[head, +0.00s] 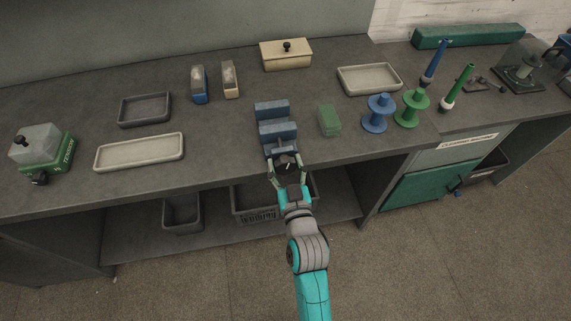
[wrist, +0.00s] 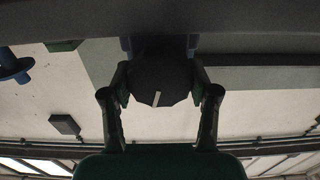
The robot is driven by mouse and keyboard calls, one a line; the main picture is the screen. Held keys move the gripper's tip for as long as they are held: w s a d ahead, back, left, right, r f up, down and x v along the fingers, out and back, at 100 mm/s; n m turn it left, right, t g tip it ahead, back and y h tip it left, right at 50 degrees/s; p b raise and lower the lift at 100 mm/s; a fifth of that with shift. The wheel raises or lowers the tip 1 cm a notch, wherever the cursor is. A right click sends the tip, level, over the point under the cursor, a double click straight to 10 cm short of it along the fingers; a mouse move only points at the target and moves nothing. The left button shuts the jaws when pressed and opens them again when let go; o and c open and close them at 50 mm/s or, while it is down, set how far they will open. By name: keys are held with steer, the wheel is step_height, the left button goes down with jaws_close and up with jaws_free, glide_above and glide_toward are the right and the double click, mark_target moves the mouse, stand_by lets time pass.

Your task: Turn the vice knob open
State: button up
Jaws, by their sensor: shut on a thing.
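The vice (head: 278,130) is blue with two upright jaws standing apart, and it sits near the front edge of the bench. Its dark knob (head: 285,162) faces the front, partly covered by my gripper in the head view. In the wrist view the black knob (wrist: 159,82) fills the space between the fingers, with a pale mark line pointing down. My gripper (head: 287,171) is at the bench's front edge, with one finger on each side of the knob, shut on it. In the wrist view my gripper (wrist: 160,90) shows both fingertips against the knob's sides.
A green block (head: 329,121) stands right of the vice, with blue (head: 377,113) and green (head: 411,108) spools beyond. A long pale tray (head: 140,151) lies to the left. A crate (head: 257,202) sits on the shelf below. The bench between the tray and vice is clear.

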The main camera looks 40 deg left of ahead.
steer(key=o, duration=1.2)
steer(key=shift+c, duration=0.2)
steer(key=v, duration=1.2)
steer(key=s+d+f+m+t+h, duration=0.2)
steer(key=s+d+f+m+h, duration=0.15)
steer(key=d, duration=0.85)
steer(key=s+d+f+m+t+h, duration=0.15)
steer(key=s+d+h, duration=0.25)
steer(key=d, duration=0.8)
steer(key=s+d+r+m+h, duration=0.2)
steer(key=s+d+h, duration=0.1)
steer(key=s+d, duration=0.2)
steer(key=s+d+r+m+h, duration=0.2)
steer(key=s+d, duration=0.4)
steer(key=s, duration=0.4)
steer(key=shift+d+m+h, duration=0.25)
steer(key=shift+m+h, duration=0.25)
steer(key=shift+h, duration=0.15)
